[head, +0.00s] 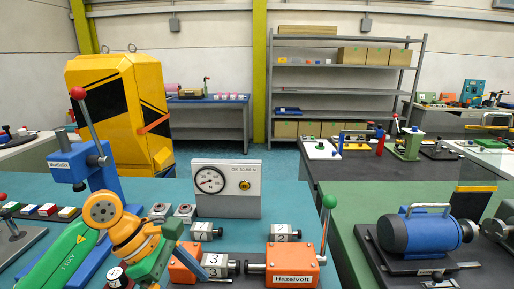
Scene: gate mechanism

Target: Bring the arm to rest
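My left arm (66,254), green with orange joints, comes in from the lower left and bends over the front of the teal bench. Its end, with the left gripper (152,266), is beside the left orange block (185,263) of the Hazelvolt device. The fingertips are not clear, so I cannot tell whether they are open or whether they touch anything. The device's right orange block (292,265) carries an upright lever with a green knob (329,202). Numbered grey metal blocks (215,264) sit between and behind the orange blocks. My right gripper is not in view.
A blue press (80,165) with a red-knobbed lever stands behind my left arm. A white gauge box (227,188) stands at the bench's back. A blue motor (420,232) is on the green bench to the right. A yellow cabinet (120,115) and grey shelving (345,75) stand behind.

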